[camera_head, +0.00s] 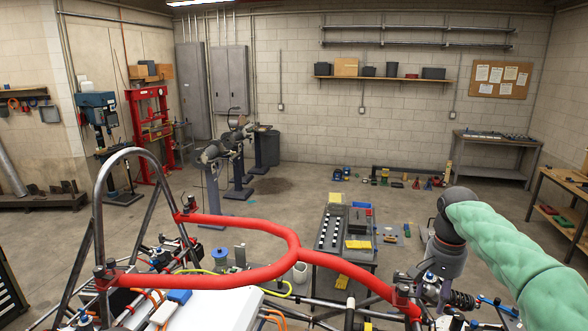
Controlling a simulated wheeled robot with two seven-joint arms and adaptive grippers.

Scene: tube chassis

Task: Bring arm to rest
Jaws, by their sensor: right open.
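My right arm, in a green quilted sleeve, comes in from the right edge. Its dark wrist bends down to my right gripper (428,290), which is open. The gripper is close to the right end of the red tube (297,250), near a clamp-like joint (404,294); I cannot tell whether it touches anything there. The fingertips are small and partly lost among the chassis parts. The red tube lies across the chassis frame (98,215) in a Y shape. My left arm and left gripper are not in view.
A cart (326,262) with parts and coloured bins stands behind the chassis. A workbench (565,205) is at the right edge. Suspension parts (462,299) lie beside the gripper. The open floor (300,190) in the middle is mostly clear.

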